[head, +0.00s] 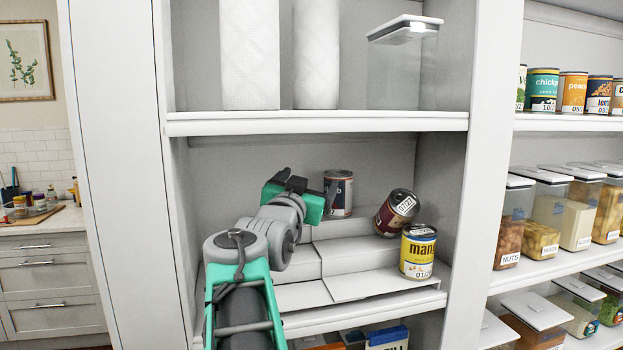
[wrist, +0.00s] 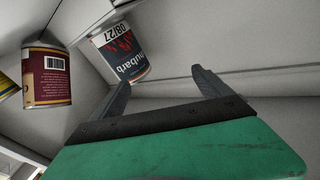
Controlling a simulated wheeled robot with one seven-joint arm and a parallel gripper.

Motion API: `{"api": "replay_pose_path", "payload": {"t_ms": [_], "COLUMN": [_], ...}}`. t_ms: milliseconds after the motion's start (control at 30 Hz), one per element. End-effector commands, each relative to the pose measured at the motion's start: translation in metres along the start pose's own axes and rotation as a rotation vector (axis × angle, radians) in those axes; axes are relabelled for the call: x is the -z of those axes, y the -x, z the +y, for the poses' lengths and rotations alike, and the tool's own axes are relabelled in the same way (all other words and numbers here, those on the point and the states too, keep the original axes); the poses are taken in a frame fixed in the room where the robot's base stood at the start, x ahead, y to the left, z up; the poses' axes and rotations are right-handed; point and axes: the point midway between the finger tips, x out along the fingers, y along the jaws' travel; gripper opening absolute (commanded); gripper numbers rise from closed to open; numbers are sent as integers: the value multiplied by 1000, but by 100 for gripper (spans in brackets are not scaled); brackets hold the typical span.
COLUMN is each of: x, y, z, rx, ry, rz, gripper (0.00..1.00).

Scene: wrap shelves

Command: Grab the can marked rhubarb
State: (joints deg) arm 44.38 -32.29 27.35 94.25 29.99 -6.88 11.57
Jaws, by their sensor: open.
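The rhubarb can (wrist: 120,52) is dark blue with a red pattern and a white date band marked 08/27. It shows in the wrist view just beyond my gripper (wrist: 162,85), nearer the left finger. The jaws are open with nothing between them. In the head view the can (head: 339,194) stands upright on the back step of the middle shelf. My gripper (head: 318,190) is just left of it there, its fingers mostly hidden behind the wrist. I cannot tell whether a finger touches the can.
A maroon can (head: 397,213) lies tilted on the stepped white riser (head: 350,258), right of the rhubarb can. A yellow mango can (head: 417,252) stands in front of it. The shelf above (head: 318,122) and the left side wall bound the space.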

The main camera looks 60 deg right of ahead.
Motion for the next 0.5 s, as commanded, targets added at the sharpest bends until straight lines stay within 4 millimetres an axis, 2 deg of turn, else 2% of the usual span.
{"api": "replay_pose_path", "payload": {"t_ms": [33,333,500], "x": [5,-7,-15], "y": [-3,-7,-10], "z": [0,40,53], "rx": [-1,-81,-105], "ry": [17,170,217], "rz": [-8,-93,-123], "gripper": [88,88,88]}}
